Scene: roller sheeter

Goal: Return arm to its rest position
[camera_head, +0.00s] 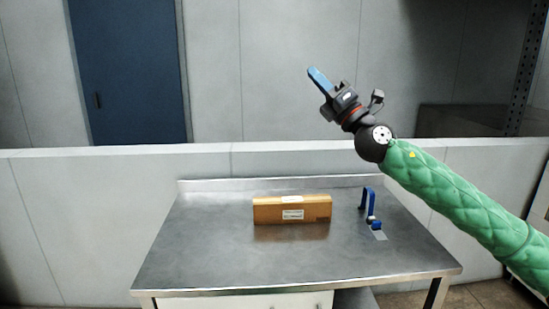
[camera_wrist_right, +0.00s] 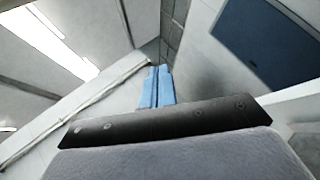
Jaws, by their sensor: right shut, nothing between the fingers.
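My right arm, in a green quilted cover, comes in from the right in the head view. Its gripper (camera_head: 319,79) is raised above and behind the table, pointing up and to the left. Its blue fingers are shut together with nothing between them. In the right wrist view the two blue fingers (camera_wrist_right: 157,86) lie side by side, with walls and ceiling beyond them. My left gripper is in neither view.
A metal table (camera_head: 215,250) stands below with a cardboard box (camera_head: 292,210) at its middle. A blue stand-like object (camera_head: 367,205) is to the box's right. A low pale wall (camera_head: 90,200) runs behind the table. A blue door (camera_head: 130,70) is at the back left. The table's left side is clear.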

